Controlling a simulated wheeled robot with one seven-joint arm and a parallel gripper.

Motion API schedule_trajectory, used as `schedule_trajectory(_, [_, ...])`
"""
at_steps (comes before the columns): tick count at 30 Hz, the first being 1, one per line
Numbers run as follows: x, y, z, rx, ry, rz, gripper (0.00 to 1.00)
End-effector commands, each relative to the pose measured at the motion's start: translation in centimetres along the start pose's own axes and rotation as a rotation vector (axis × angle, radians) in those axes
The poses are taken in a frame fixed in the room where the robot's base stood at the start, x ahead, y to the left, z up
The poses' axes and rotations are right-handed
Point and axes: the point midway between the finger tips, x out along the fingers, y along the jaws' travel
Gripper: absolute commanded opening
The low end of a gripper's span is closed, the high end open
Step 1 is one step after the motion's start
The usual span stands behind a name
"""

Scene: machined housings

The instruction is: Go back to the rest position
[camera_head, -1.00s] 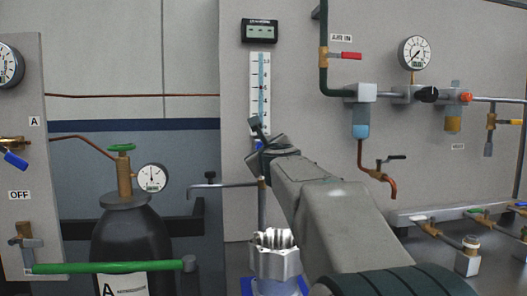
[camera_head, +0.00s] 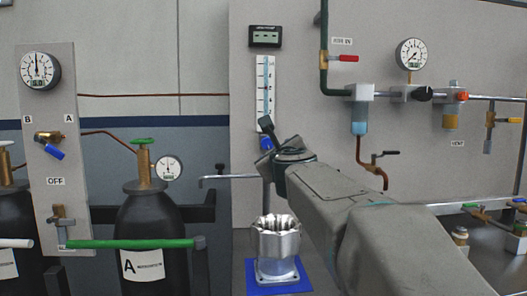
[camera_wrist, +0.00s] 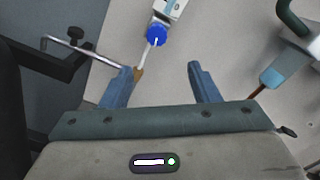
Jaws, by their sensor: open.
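My gripper (camera_wrist: 165,85) shows in the wrist view with its two blue-grey fingers spread apart and nothing between them. In the head view my arm reaches up from the lower right, and the gripper end (camera_head: 271,138) is in front of the wall panel, above the housing. The silvery machined housing (camera_head: 276,245) stands upright on a blue mat (camera_head: 300,283), below and left of my arm and apart from it. The housing is not in the wrist view.
A bent metal pipe (camera_head: 230,177) runs close left of my arm. A blue knob (camera_wrist: 157,33) under the gauge strip (camera_head: 265,85) is ahead of the fingers. Black cylinders (camera_head: 150,225) stand left; pipes, valves and a filter bowl (camera_head: 359,118) are on the right.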

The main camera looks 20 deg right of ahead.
Motion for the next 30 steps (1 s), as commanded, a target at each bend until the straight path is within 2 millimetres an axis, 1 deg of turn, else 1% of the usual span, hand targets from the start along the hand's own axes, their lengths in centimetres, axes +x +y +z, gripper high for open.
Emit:
schedule_trajectory(6, [-0.2, 0.7, 0.4, 0.0, -0.006, 0.01, 0.55])
schedule_trajectory(15, [-0.2, 0.9, 0.6, -0.002, -0.009, 0.015, 0.55])
schedule_trajectory(18, [-0.5, 1.1, 1.1, -0.046, -0.013, 0.037, 0.55])
schedule_trajectory(20, [-0.8, 1.8, 1.8, -0.117, -0.021, 0.074, 0.55])
schedule_trajectory(23, [-2.0, 3.8, 3.2, -0.314, -0.049, 0.178, 0.55])
schedule_trajectory(26, [-4.0, 6.6, 4.0, -0.575, -0.093, 0.32, 0.55])
schedule_trajectory(27, [-4.9, 7.8, 4.1, -0.681, -0.114, 0.382, 0.55])
schedule_trajectory(29, [-6.5, 9.6, 4.0, -0.839, -0.152, 0.474, 0.55])
schedule_trajectory(30, [-7.7, 10.7, 3.8, -0.942, -0.179, 0.539, 0.55])
